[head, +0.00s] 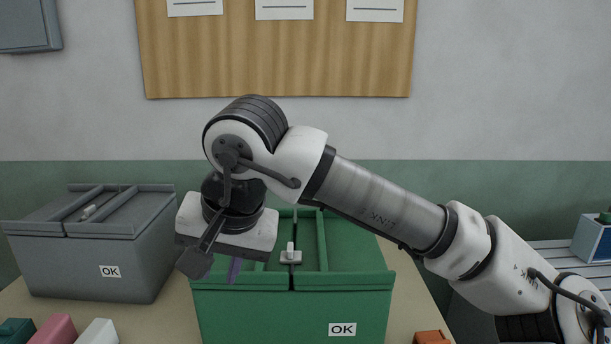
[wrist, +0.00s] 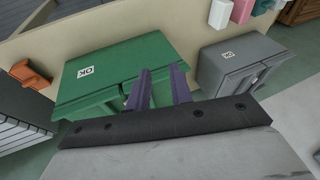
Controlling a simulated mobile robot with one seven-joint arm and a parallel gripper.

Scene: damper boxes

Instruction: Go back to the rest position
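My gripper (head: 233,270) hangs from the bent arm over the left part of the green box (head: 340,300) in the head view. Its purple fingers point down. In the wrist view the two fingers of my gripper (wrist: 160,85) stand apart with nothing between them. The green box (wrist: 115,70) lies beyond them there; I cannot tell whether they touch it. Its lid looks shut, with a light grey latch (head: 291,256) in the middle and an OK label on the front. My gripper hides part of the lid's left side.
A grey box (head: 95,265) with an OK label stands left on the table; its lid looks shut. Teal, pink (head: 57,331) and white blocks lie front left. An orange piece (head: 431,338) lies front right. A blue-white box (head: 592,240) stands far right. The wall is behind.

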